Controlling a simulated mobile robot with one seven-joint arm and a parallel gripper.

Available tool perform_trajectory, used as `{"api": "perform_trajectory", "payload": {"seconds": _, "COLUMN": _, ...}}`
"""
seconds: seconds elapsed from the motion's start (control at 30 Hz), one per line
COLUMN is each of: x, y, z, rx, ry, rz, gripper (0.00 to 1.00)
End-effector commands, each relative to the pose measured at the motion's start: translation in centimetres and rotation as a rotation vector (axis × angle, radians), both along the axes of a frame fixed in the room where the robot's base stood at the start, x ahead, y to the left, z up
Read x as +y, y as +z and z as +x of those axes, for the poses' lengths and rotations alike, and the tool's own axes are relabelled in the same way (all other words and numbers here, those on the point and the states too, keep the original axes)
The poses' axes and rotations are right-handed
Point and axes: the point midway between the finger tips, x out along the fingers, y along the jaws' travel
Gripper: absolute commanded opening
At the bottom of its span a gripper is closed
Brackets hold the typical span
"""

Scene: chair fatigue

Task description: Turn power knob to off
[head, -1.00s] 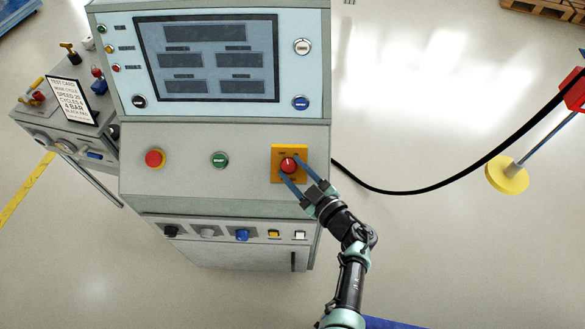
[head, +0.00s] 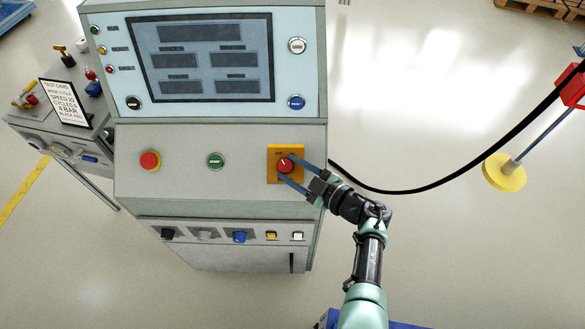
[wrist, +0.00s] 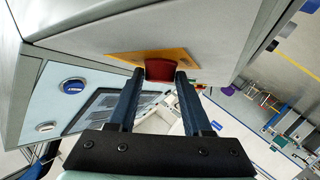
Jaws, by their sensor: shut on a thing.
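The power knob (head: 285,166) is a red rotary knob on a yellow square plate (head: 272,178), at the right of the console's sloped panel. In the head view its white mark points up and to the left. My gripper (head: 281,169) reaches in from the lower right with its two blue fingers on either side of the knob. In the wrist view the red knob (wrist: 160,69) sits between the fingertips of my gripper (wrist: 158,76), and the jaws are shut on it. The plate's lettering is too small to read.
A row of small controls, including a blue knob (head: 240,237), runs below. A black cable (head: 400,191) hangs at the right.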

Motion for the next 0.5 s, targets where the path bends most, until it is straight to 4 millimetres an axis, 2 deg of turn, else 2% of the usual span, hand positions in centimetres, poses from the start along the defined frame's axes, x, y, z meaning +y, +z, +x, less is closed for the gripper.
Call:
{"api": "perform_trajectory", "payload": {"seconds": 0.03, "x": 0.09, "y": -0.03, "z": -0.01, "rx": 0.000, "ry": 0.002, "rz": -0.001, "gripper": 0.00}}
{"api": "perform_trajectory", "payload": {"seconds": 0.07, "x": 0.09, "y": -0.03, "z": -0.01, "rx": 0.000, "ry": 0.002, "rz": -0.001, "gripper": 0.55}}
{"api": "perform_trajectory", "payload": {"seconds": 0.2, "x": 0.07, "y": -0.02, "z": 0.00, "rx": 0.000, "ry": 0.001, "rz": 0.000, "gripper": 0.79}}
{"api": "perform_trajectory", "payload": {"seconds": 0.5, "x": -0.04, "y": 0.05, "z": -0.06, "rx": 0.000, "ry": 0.000, "rz": 0.000, "gripper": 0.79}}
